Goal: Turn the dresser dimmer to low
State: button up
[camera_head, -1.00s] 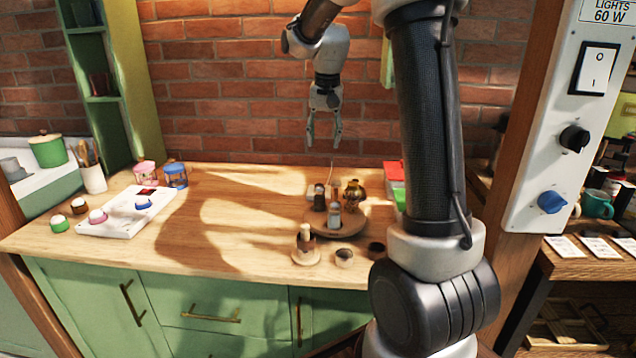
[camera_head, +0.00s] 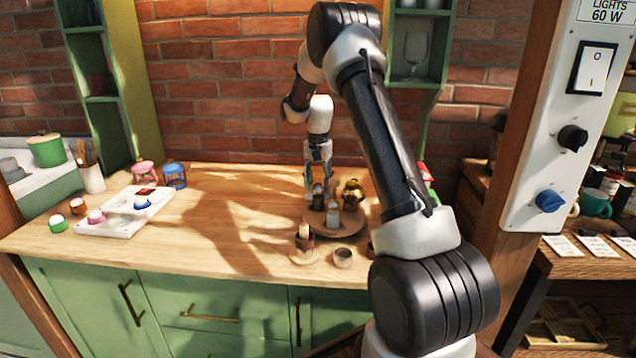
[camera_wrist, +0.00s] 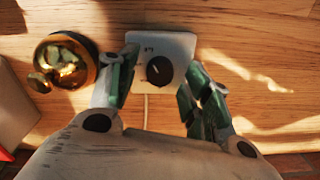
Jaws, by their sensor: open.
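The dimmer (camera_wrist: 176,44) is a small white box with a round black knob (camera_wrist: 159,70) on the wooden top, in the wrist view. A pale pointer line shows on the knob; the small marks beside it are too blurred to read. A pale cord runs from the box. My gripper (camera_wrist: 163,66) is open, with one finger on each side of the knob; I cannot tell whether they touch it. In the head view my gripper (camera_head: 318,190) points down at the dresser top (camera_head: 240,225), behind the shakers. The dimmer is hidden there.
A gold pot (camera_wrist: 64,62) stands close beside the dimmer. In the head view, shakers (camera_head: 333,216) stand on a round wooden tray (camera_head: 350,227) in front of my gripper. A post panel (camera_head: 548,110) at right holds a light switch, a black knob and a blue knob.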

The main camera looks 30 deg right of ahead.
jog(key=shift+f, duration=0.2)
jog(key=shift+c, duration=0.3)
jog(key=c, duration=1)
